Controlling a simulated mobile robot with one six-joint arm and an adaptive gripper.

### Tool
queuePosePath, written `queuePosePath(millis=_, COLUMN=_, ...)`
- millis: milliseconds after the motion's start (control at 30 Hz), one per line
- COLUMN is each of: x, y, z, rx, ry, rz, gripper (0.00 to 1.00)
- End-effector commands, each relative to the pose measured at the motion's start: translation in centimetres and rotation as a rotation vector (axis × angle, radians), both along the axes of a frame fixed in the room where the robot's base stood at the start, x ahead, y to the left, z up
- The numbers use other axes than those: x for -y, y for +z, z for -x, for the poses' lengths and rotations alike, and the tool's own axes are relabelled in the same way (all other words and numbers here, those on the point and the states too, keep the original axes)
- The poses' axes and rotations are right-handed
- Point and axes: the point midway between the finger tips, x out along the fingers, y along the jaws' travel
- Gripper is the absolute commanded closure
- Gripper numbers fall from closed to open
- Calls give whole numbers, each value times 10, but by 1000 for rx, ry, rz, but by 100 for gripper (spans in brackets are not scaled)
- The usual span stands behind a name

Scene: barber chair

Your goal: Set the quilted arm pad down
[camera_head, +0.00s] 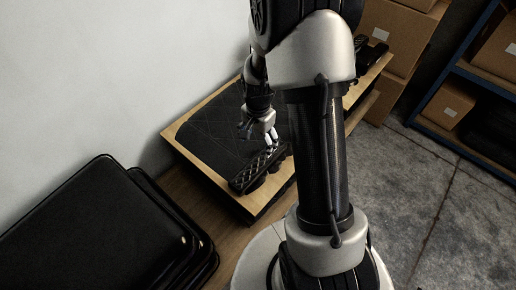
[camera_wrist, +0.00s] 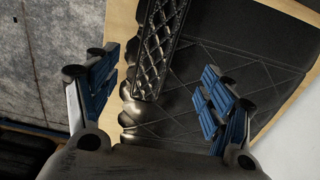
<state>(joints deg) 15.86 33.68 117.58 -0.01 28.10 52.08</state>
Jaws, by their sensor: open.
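The quilted arm pad (camera_head: 254,171) is a narrow black piece with a diamond pattern. It lies along the near right part of a wooden board (camera_head: 256,208) that carries a large black quilted panel (camera_head: 203,135). In the wrist view the pad (camera_wrist: 160,42) runs away from me, with shiny lumpy parts along its left side. My gripper (camera_head: 270,139) is just above the pad. In the wrist view my gripper's blue-padded fingers (camera_wrist: 157,92) are wide apart, one each side of the pad's line, with gaps and no visible contact. The pad's underside is hidden.
Black padded slabs (camera_head: 88,232) are stacked at the lower left. Another wooden surface with dark pieces (camera_head: 371,57) stands behind my arm. Cardboard boxes (camera_head: 398,38) and a blue shelf (camera_head: 463,72) are at the right. The concrete floor (camera_head: 440,190) at the right is clear.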

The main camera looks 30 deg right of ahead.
Motion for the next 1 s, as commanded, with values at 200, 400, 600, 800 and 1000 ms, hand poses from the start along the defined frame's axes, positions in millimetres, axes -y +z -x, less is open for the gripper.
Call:
queuePosePath(millis=200, x=-29, y=99, z=13, rx=94, ry=254, rz=35, gripper=25)
queuePosePath(millis=400, x=-64, y=183, z=58, rx=181, ry=551, rz=86, gripper=25)
queuePosePath(millis=600, x=-92, y=238, z=119, rx=264, ry=840, rz=151, gripper=25)
queuePosePath(millis=800, x=-108, y=259, z=171, rx=324, ry=1065, rz=214, gripper=25)
queuePosePath(millis=1000, x=-113, y=262, z=192, rx=346, ry=1161, rz=244, gripper=25)
